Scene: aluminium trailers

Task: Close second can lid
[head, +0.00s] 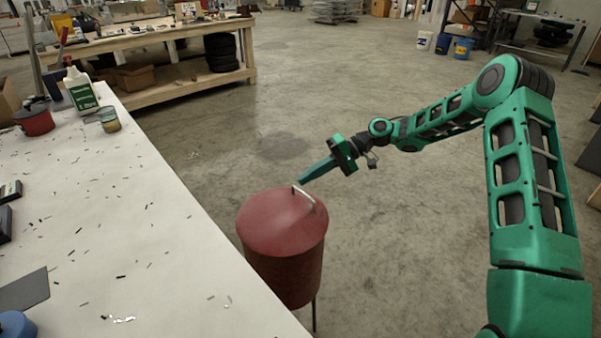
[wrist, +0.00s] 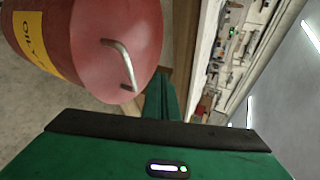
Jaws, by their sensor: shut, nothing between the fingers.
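A red can (head: 285,275) stands beside the white-topped table, on thin dark legs. Its red lid (head: 277,222) lies over the can's top with no gap that I can see, and it has a metal handle (head: 304,197). In the wrist view the lid (wrist: 95,75) and its handle (wrist: 123,62) show at the upper left, with a yellow label (wrist: 35,45) on the can's side. My gripper (head: 301,181) is shut and empty, its tips just above and behind the lid near the handle. I cannot tell whether the tips touch it.
The white table (head: 160,235) with scattered dark scraps runs along the left, close to the can. A wooden workbench (head: 150,40) with tires (head: 221,52) beneath stands at the back left. The concrete floor behind and right of the can is clear.

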